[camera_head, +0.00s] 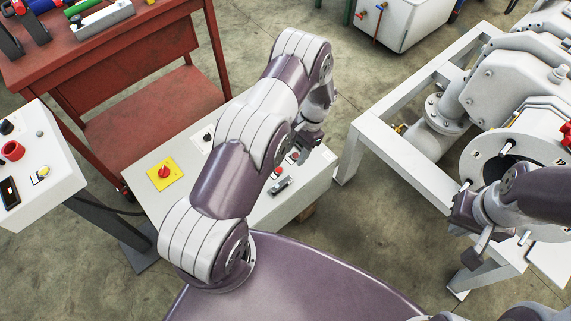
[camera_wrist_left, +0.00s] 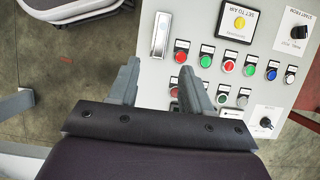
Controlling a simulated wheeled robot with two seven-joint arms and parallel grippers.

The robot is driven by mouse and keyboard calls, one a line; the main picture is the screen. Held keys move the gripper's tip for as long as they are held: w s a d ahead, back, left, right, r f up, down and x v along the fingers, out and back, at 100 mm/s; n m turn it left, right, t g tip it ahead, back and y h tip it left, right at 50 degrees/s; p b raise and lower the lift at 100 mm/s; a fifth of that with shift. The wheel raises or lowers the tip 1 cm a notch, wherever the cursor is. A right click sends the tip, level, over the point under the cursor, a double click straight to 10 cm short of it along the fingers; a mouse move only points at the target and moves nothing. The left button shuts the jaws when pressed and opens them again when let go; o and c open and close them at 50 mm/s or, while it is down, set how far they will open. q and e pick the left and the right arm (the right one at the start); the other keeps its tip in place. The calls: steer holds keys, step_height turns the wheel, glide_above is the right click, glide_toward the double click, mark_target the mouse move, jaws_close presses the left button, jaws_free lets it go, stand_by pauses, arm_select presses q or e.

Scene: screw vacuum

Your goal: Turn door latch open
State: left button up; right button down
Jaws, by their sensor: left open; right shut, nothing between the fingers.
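The door latch (camera_head: 281,186) is a small silver bar handle on the front panel of a light grey control cabinet (camera_head: 250,213). In the left wrist view the latch (camera_wrist_left: 161,34) sits in a pale rectangular plate near the panel's edge, beyond the fingertips and apart from them. My left gripper (camera_head: 304,152) is above the cabinet's right part, open and empty; its two spread fingers (camera_wrist_left: 160,72) show in the left wrist view. My right gripper (camera_head: 475,232) is shut and empty, beside the grey machine at the right.
A red workbench (camera_head: 150,110) stands behind left, and a control pedestal (camera_head: 35,165) at the far left. A white machine frame (camera_head: 375,150) stands right of the cabinet, with a floor gap between.

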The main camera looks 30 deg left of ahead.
mark_target(281, 183)
arm_select(q)
steer(key=x, duration=1.2)
steer(key=shift+a+b, duration=0.2)
steer(key=shift+b, duration=0.2)
jaws_close()
